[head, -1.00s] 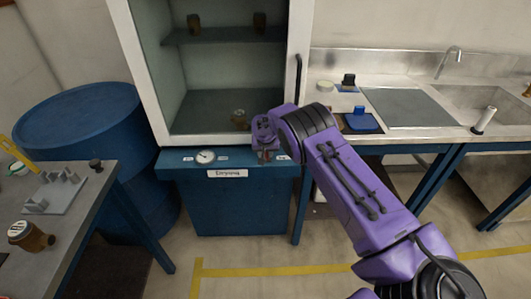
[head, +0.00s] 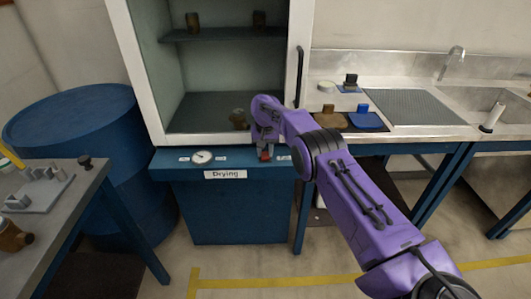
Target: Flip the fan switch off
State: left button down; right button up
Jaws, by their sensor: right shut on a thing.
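The fan switch (head: 265,156) shows as a small reddish part on the blue front ledge of the drying cabinet (head: 230,215), right of the "Drying" label. My right gripper (head: 265,150) points down at it from above, its jaws shut on it. The fingers hide much of the switch, so I cannot tell which position it is in. My left gripper is not in view.
A round dial (head: 202,157) sits left on the same ledge. The cabinet's glass door has a black handle (head: 299,76). A blue drum (head: 85,140) and a grey bench (head: 60,215) stand left. A counter with a sink (head: 505,100) stands right.

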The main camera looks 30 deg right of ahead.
aim_at(265, 157)
jog(key=o, duration=1.1)
jog(key=shift+c, duration=0.2)
notch_tip(265, 157, up, 10)
jog(key=s, duration=0.1)
jog(key=shift+a+r, duration=0.2)
jog(key=shift+a, duration=0.2)
jog(key=shift+s, duration=0.1)
